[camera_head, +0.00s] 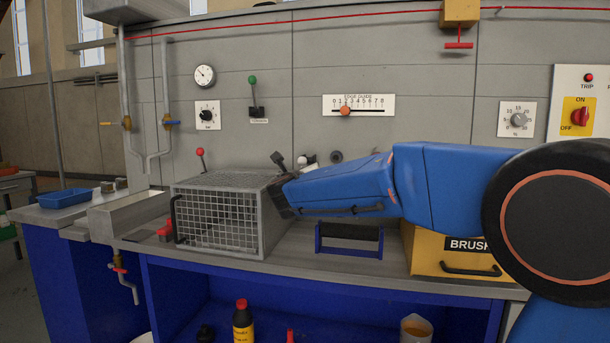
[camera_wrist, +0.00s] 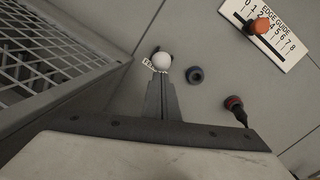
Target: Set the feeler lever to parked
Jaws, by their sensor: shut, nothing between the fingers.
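A white ball knob (camera_wrist: 162,61) stands just past my fingertips in the wrist view, beside a small label starting "FE", so I take it for the feeler lever. Its shaft and position are mostly hidden. In the head view, my fingers are hard to make out beside the cage.
A wire cage (camera_head: 222,215) stands close left of my gripper. The edge guide scale (camera_head: 358,105) is above, and a green-knobbed lever (camera_head: 252,95) is upper left. A blue-framed black roller (camera_head: 348,235) sits below my arm.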

